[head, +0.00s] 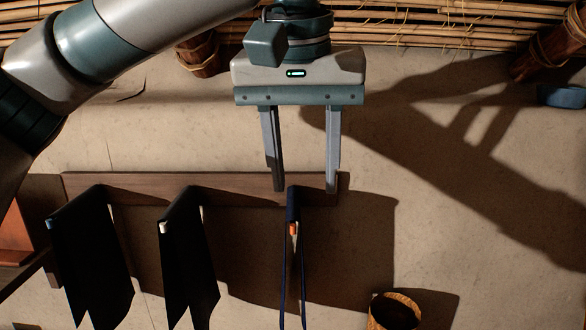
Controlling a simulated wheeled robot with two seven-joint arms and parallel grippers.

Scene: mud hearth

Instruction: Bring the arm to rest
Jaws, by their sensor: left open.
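My left gripper (303,190) hangs with its fingers pointing down in the upper middle of the head view. The fingertips appear near the wooden rail (150,186), just above a dark blue cord or strap (291,205) that hangs from a peg with an orange tip. I cannot tell whether the fingertips touch the strap; the fingers look empty. My right gripper is not in view.
Two dark cloths (88,255) and (190,255) hang from pegs on the rail to the left. A blue bowl (562,96) is at the far right.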

